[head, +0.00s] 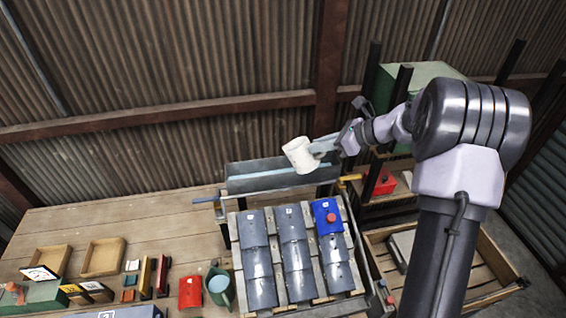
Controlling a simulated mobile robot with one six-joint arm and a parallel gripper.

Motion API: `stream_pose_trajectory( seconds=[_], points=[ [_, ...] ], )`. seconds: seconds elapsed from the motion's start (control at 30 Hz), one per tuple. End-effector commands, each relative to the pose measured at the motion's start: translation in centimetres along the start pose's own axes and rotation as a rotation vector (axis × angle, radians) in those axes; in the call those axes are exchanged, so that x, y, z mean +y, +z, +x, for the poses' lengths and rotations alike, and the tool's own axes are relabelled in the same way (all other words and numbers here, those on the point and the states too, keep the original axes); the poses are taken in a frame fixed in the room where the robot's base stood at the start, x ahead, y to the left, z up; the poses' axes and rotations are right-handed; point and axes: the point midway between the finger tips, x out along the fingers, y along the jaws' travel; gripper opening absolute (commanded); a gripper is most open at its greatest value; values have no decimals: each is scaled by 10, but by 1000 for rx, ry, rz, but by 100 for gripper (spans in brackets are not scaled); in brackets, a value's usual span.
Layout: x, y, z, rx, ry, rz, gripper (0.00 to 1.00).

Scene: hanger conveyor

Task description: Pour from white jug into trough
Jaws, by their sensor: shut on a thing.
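The white jug (299,154) is up in the air, tilted to the left, near the back of the bench. My gripper (318,147) is shut on it from the right side. The trough (268,181) is a long grey metal channel behind the roof panel, with a pale blue strip along its inside. I cannot see any stream of liquid or the inside of the jug.
A sloped panel of grey tiles (258,262) stands in front of the trough, with a blue piece (328,216) at its top right. A green jug (219,286) and red container (190,292) stand to its left. Wooden trays (103,257) lie further left. A crate (497,262) is at right.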

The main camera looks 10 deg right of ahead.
Motion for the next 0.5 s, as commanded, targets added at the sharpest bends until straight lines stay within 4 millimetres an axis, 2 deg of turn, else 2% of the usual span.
stream_pose_trajectory(
  seconds=[0.5],
  points=[
    [0, 6, -1, 48, -2, 0, 0]
  ],
)
